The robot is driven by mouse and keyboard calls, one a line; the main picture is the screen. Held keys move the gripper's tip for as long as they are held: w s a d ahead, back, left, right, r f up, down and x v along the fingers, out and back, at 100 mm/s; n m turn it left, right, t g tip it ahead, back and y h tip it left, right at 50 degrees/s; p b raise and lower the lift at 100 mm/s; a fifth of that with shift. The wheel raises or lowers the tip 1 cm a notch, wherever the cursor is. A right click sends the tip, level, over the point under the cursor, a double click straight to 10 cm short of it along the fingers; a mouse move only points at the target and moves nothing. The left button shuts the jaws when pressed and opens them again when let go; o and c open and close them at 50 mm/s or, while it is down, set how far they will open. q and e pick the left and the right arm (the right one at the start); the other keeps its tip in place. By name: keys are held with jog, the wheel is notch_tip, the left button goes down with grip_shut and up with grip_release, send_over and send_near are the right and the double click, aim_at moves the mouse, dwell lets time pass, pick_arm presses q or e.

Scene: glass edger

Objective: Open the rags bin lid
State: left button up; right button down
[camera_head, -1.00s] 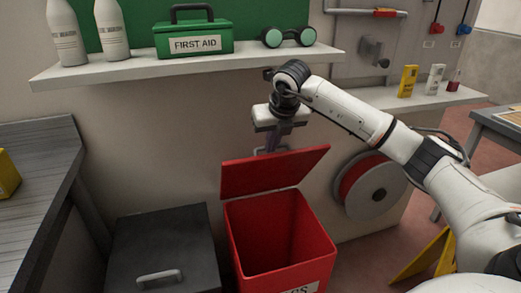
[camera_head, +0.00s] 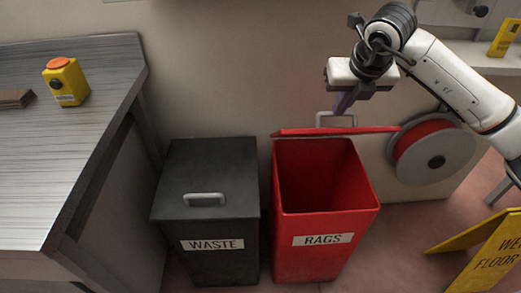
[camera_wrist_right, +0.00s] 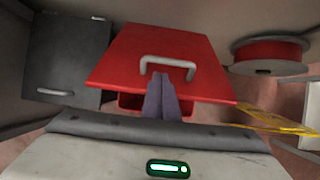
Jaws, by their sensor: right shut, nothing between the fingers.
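The red rags bin (camera_head: 323,240) stands on the floor against the wall with its opening showing. Its red lid (camera_head: 335,131) is raised at the back of the bin and appears almost edge-on in the head view. The lid's grey handle (camera_head: 337,115) shows just above that edge. In the wrist view the lid (camera_wrist_right: 120,60) faces the camera with its handle (camera_wrist_right: 167,60) on it. My right gripper (camera_head: 341,106) is at the handle; its purple fingers (camera_wrist_right: 161,82) are shut with nothing between them. Whether they touch the handle is unclear. My left gripper is out of view.
A black waste bin (camera_head: 207,220) with a closed lid stands left of the rags bin. A grey workbench (camera_head: 60,150) with a yellow bottle (camera_head: 66,82) is further left. A hose reel (camera_head: 435,155) and yellow floor sign (camera_head: 485,250) are on the right.

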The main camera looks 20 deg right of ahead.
jog(key=d+v, duration=0.1)
jog(key=v, duration=0.5)
jog(key=s+a+f+n+g+y+p, duration=0.1)
jog(key=s+a+y, duration=0.1)
jog(key=a, duration=0.6)
jog(key=s+a+f+n+g+y+p, duration=0.1)
jog(key=s+a+f+y, duration=0.1)
jog(key=a+y, duration=0.3)
jog(key=s+a+f+n+g+y+p, duration=0.1)
jog(key=s+a+f+y, duration=0.1)
jog(key=a, duration=0.9)
jog(key=shift+s+a+f+y, duration=0.2)
jog(key=shift+s+a+y, duration=0.1)
jog(key=shift+y, duration=0.6)
